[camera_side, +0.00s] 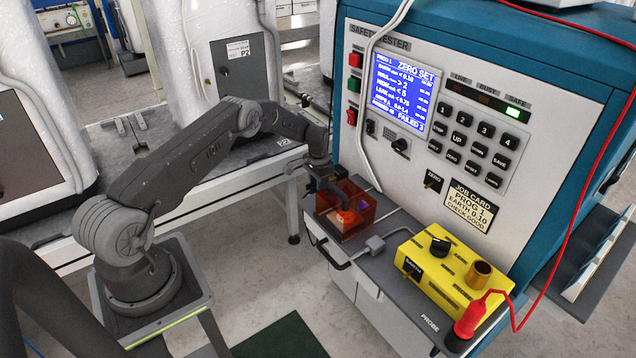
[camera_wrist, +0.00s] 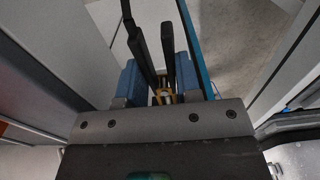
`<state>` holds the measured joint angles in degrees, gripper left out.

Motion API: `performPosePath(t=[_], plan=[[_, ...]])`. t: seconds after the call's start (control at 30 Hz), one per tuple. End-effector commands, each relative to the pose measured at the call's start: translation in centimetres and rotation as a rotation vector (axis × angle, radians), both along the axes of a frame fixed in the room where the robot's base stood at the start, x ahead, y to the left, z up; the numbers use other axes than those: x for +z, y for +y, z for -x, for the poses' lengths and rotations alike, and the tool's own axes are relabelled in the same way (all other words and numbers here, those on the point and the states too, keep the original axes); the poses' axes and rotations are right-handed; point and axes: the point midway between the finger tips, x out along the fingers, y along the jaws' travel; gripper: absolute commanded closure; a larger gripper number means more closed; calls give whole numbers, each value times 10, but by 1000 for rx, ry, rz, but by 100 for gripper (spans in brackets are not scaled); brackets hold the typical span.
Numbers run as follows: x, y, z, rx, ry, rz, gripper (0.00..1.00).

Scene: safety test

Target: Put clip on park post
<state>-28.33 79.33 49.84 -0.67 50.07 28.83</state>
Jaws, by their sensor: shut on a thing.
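My gripper (camera_side: 323,186) is low in front of the tester, at the back left edge of a transparent orange-red box. In the wrist view, its two blue fingers (camera_wrist: 157,82) are shut on what looks like the clip. Long dark bars (camera_wrist: 142,42) rise between the fingers, with small brass-coloured parts (camera_wrist: 162,97) below them. The clip's outline is not clear in the side view. A brass post (camera_side: 481,272) stands upright on a yellow box, apart from my gripper. I cannot tell whether this is the park post.
The orange-red box (camera_side: 352,218) sits on a grey shelf. The yellow box (camera_side: 432,275) has a black knob. A red probe (camera_side: 467,325) with a red lead stands at the shelf's front right. The tester panel (camera_side: 425,165) rises behind; a white cable (camera_side: 365,110) hangs before it.

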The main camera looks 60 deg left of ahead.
Motion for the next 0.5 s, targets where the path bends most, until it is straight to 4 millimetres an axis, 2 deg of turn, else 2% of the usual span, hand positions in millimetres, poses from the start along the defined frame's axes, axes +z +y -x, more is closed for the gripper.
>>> performPosePath(t=[0.23, 0.27, 0.5], plan=[[1, 0, 0, 0, -1, 0, 89], [0, 0, 0, 0, -1, 0, 66], [0, 0, 0, 0, 0, 0, 43]])
